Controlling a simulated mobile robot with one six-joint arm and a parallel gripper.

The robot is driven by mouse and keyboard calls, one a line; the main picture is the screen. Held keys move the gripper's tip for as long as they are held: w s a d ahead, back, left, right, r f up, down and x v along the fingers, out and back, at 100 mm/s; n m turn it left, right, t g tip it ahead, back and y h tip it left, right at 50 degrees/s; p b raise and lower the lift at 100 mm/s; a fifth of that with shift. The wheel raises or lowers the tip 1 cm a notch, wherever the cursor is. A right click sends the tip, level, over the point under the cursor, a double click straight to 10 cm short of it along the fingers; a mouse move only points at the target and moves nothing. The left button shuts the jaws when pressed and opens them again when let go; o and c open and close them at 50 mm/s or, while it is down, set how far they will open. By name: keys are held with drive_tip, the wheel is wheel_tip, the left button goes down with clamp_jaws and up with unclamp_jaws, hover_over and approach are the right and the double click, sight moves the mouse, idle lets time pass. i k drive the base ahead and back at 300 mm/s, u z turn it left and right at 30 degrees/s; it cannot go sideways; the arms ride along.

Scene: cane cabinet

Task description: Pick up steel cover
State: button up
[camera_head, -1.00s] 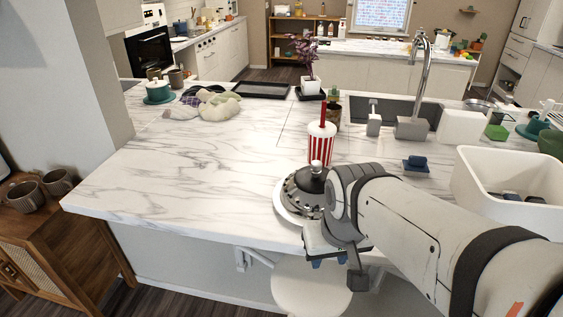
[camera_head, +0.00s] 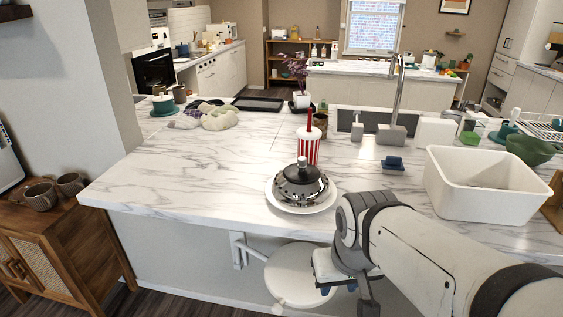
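My arm comes in from the lower right. The cover is in plain view.
A red-striped cup with a straw (camera_head: 309,146) stands close behind the cover. A white stool (camera_head: 292,277) is below the counter. The counter (camera_head: 190,180) left of the cover is clear.

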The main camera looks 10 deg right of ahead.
sight(300, 184)
drive_tip(key=z, duration=0.05)
drive_tip(key=i, duration=0.9)
drive_tip(key=u, duration=0.05)
